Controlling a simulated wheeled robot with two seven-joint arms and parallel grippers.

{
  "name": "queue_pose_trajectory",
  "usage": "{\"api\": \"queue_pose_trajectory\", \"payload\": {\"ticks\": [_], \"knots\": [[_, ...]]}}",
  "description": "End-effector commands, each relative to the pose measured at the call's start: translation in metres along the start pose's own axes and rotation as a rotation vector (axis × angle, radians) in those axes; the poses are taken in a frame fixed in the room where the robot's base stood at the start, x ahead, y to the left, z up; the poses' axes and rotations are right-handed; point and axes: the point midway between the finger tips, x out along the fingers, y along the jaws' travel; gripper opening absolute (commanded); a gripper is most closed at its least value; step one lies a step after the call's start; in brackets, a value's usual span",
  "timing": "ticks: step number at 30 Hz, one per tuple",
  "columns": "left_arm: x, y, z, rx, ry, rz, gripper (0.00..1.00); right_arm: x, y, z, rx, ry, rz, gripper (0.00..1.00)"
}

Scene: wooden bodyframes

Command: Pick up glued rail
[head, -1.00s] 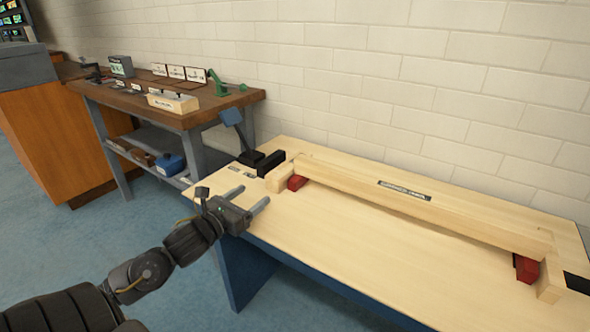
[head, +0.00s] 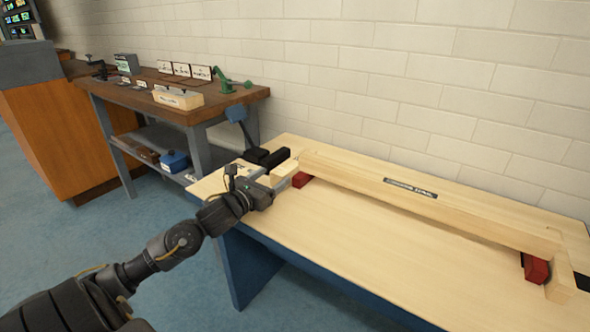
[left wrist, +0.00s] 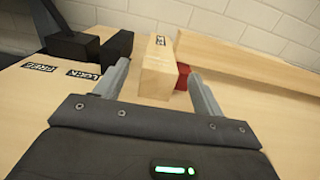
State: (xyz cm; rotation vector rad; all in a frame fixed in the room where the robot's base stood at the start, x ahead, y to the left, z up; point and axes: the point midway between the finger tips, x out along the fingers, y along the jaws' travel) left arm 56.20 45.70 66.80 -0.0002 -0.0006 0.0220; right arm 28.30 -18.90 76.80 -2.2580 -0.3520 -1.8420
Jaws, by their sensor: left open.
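A long pale wooden beam (head: 407,188) with a dark label lies along the back of the light wooden table. A short wooden end piece (head: 284,170) stands at its left end; it also shows in the left wrist view (left wrist: 158,75) with a label on top. I cannot read which piece is the glued rail. My left gripper (head: 275,176) is open at this end piece. In the left wrist view my left gripper (left wrist: 160,72) has one finger on each side of the end piece, apart from it on the left. My right gripper is out of view.
Red blocks (head: 302,180) and (head: 536,268) sit by the beam's ends. Black blocks (left wrist: 117,46) and labels FREE and LOCK (left wrist: 83,74) lie left of the end piece. A side bench (head: 150,90) holds tools. The table's front is clear.

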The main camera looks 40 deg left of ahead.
Motion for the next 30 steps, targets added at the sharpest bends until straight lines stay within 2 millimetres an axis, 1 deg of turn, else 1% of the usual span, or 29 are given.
{"api": "queue_pose_trajectory", "payload": {"ticks": [1,3,7,11,17,30], "knots": [[0.008,0.0,0.0,-0.001,-0.003,0.001,0.69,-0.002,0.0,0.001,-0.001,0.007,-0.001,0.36],[0.018,0.0,0.001,-0.001,-0.003,0.001,0.69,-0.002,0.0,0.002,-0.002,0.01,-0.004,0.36],[0.031,0.0,0.0,-0.001,-0.001,0.001,0.69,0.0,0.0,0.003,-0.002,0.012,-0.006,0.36],[0.036,0.0,0.0,0.0,0.0,0.0,0.69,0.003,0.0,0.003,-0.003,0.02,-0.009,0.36],[0.036,-0.001,0.0,0.0,0.0,0.0,0.69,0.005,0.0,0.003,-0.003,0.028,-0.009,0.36],[0.036,-0.001,0.0,0.0,0.0,0.0,0.12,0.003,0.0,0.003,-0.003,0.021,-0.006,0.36]]}}
